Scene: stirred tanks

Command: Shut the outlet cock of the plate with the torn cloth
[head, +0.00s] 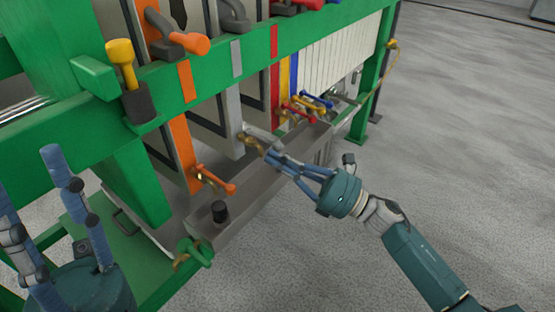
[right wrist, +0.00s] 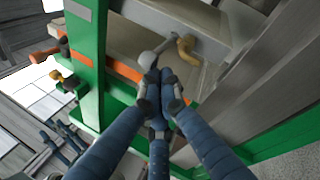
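The filter press has plates marked in colours. A dark, jagged patch (head: 178,12) shows on the pale cloth between the orange and grey marks. Below the grey mark (head: 233,105) is a brass outlet cock (head: 252,143), also in the right wrist view (right wrist: 187,48), with a grey handle (right wrist: 148,60). My right gripper (head: 272,157) has its fingers drawn together, with the tips at the end of that handle (right wrist: 157,82); whether they pinch it is hidden. My left gripper (head: 62,165) is open and empty at the lower left.
An orange-handled cock (head: 228,188) sits left of the grey one; red (head: 298,114) and blue (head: 318,101) handles crowd to the right. A grey trough (head: 255,190) runs below, with a green-handled valve (head: 194,251) at its near end. Open floor lies right.

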